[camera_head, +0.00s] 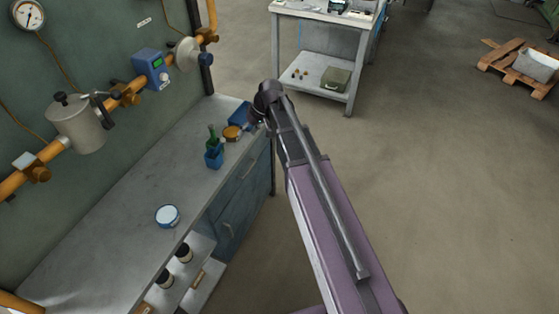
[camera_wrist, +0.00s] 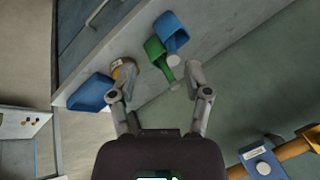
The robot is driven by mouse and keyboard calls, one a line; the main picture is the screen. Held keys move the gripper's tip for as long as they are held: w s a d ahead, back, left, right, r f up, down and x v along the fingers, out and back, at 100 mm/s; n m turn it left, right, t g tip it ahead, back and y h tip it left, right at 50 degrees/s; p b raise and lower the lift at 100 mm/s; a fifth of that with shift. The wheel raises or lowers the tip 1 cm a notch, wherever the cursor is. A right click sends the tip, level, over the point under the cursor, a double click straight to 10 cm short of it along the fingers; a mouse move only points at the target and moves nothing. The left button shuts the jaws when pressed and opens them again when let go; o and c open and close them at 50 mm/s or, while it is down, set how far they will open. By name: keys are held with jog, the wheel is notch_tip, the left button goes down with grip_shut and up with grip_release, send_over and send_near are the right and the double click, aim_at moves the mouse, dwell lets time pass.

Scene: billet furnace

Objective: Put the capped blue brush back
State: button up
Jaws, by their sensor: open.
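No capped blue brush can be made out for certain. A small blue holder-like piece (camera_head: 214,157) stands near the bench edge with a green piece (camera_head: 212,136) beside it. In the wrist view the blue piece (camera_wrist: 171,30) has a pale round end, and the green piece (camera_wrist: 157,52) a narrow neck. My gripper (camera_wrist: 160,70) is open, with the green piece's neck between and beyond its fingers. Nothing shows held. In the head view my gripper (camera_head: 254,118) is mostly hidden by my arm, above the bench's far end.
An amber round container (camera_head: 232,132) and a blue bin (camera_head: 239,113) stand close by the gripper. A white-topped tin (camera_head: 167,215) is on the grey bench (camera_head: 120,235). Pipes with a blue box (camera_head: 151,68) run along the wall. The middle of the bench is clear.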

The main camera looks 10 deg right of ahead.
jog(key=s+d+f+m+h, duration=0.1)
jog(key=s+d, duration=0.3)
jog(key=s, duration=0.5)
jog(key=s+d+f+m+g+h, duration=0.1)
jog(key=s+d+m+h, duration=0.2)
jog(key=s, duration=0.7)
jog(key=shift+d+h, duration=0.5)
jog(key=shift+d, duration=0.7)
